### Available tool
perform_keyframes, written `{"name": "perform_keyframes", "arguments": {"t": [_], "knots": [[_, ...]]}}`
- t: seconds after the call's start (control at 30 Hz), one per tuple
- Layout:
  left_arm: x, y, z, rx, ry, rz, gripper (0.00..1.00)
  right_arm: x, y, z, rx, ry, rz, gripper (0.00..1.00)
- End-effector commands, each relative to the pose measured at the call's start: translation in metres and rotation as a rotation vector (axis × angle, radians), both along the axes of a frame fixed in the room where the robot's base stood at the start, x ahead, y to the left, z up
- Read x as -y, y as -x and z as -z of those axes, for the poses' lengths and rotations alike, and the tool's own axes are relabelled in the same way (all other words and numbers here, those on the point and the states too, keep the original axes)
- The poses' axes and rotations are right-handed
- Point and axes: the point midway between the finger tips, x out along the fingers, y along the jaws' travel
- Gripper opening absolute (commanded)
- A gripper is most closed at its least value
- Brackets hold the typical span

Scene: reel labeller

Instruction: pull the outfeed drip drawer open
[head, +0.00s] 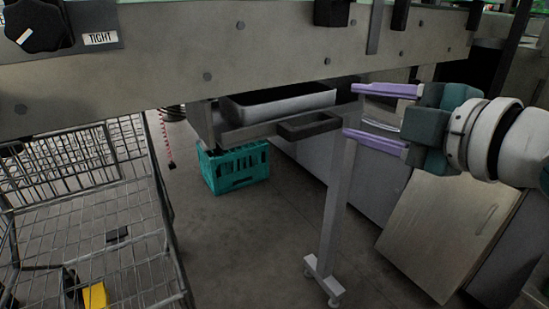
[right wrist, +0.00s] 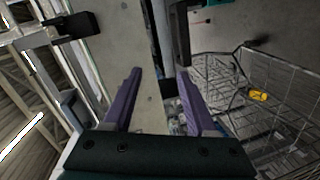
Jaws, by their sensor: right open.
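The drip drawer (head: 262,130) is a grey metal tray hung below the machine's long steel beam in the head view. Its raised rim and part of its upper side show under the beam. A dark bar-like handle (head: 308,125) sticks out from its front. My right gripper (head: 350,115) is open and empty, just right of the handle, its two purple fingers pointing left, one above and one below the handle's height. They do not visibly touch it. The fingers also show apart in the right wrist view (right wrist: 157,75), where I cannot make out the handle. My left gripper is out of view.
The steel beam (head: 200,75) runs across just above the drawer. A support post (head: 337,205) stands below the handle. A teal crate (head: 235,168) sits on the floor behind. A wire cart (head: 95,215) stands at left, and grey cabinets (head: 440,230) at right.

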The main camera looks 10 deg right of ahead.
Motion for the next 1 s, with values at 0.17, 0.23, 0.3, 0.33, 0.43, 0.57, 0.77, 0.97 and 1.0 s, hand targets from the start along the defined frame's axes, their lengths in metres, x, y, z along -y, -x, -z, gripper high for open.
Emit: {"name": "perform_keyframes", "arguments": {"t": [0.17,0.23,0.3,0.33,0.43,0.57,0.77,0.97,1.0], "knots": [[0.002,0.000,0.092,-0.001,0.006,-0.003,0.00,0.010,-0.017,0.062,0.147,0.110,-0.050,0.57],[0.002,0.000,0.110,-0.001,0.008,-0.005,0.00,0.013,-0.022,0.071,0.193,0.143,-0.063,0.57],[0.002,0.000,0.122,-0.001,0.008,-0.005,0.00,0.015,-0.024,0.075,0.227,0.167,-0.072,0.57],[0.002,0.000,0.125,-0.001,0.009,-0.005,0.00,0.016,-0.025,0.077,0.239,0.176,-0.075,0.57],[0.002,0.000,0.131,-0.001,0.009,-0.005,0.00,0.017,-0.027,0.077,0.264,0.194,-0.082,0.57],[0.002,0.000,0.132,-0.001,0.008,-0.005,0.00,0.016,-0.033,0.075,0.274,0.201,-0.084,0.57],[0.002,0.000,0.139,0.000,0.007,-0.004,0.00,0.008,-0.056,0.074,0.275,0.198,-0.083,0.57],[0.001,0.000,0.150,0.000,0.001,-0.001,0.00,-0.004,-0.087,0.076,0.273,0.197,-0.082,0.57],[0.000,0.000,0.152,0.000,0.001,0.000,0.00,-0.006,-0.093,0.076,0.272,0.196,-0.083,0.57]]}}
